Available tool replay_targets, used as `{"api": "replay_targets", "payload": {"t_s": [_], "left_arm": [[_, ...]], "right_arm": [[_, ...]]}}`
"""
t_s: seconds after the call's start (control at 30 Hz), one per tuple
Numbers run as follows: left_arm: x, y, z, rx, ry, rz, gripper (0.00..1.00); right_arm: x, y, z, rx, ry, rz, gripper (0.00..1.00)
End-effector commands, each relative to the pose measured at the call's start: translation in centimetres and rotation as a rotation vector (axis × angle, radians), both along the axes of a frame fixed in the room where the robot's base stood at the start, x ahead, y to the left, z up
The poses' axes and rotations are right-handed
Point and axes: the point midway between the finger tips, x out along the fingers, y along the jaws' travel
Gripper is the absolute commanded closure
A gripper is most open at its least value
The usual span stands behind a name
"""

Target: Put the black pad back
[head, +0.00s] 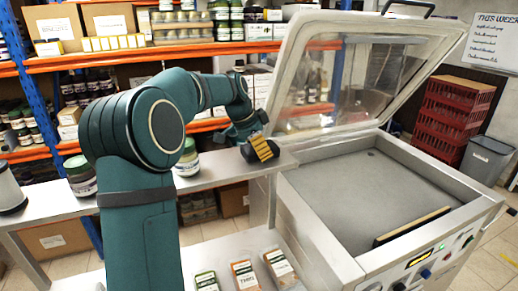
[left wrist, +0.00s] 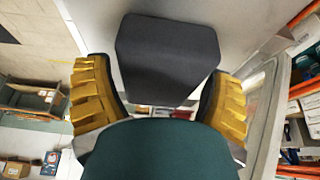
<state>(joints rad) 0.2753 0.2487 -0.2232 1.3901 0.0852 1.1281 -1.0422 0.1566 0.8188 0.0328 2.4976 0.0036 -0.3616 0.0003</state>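The black pad (left wrist: 167,57) is a dark grey slab in the middle of the left wrist view, between the two yellow-ribbed fingers of my left gripper (left wrist: 162,98). In the head view my left gripper (head: 262,149) is over the right end of the metal counter, beside the open machine; the pad is mostly hidden there. I cannot tell whether it touches the counter. My right gripper is not in view.
The machine's chamber (head: 365,195) is open, its clear lid (head: 345,75) raised. A black bar (head: 411,228) with a pale edge lies at its front. The counter (head: 215,178) holds green-lidded jars (head: 187,160). Small boxes (head: 245,275) stand lower. Red crates (head: 455,115) and a grey bin (head: 486,160) are right.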

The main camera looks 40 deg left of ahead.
Motion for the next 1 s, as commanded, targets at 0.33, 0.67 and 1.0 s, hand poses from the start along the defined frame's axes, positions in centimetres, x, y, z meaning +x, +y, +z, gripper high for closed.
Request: {"api": "replay_targets", "payload": {"t_s": [0.33, 0.67, 1.0], "left_arm": [[0.0, 0.0, 0.3, 0.000, 0.000, 0.000, 0.00], [-1.8, 1.0, 5.4, 0.001, -0.003, 0.002, 0.00], [-3.7, 2.0, 10.6, 0.001, -0.002, 0.002, 0.00]], "right_arm": [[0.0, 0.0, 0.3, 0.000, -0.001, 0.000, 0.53], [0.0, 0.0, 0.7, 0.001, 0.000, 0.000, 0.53], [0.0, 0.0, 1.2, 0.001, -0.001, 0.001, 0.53]]}}
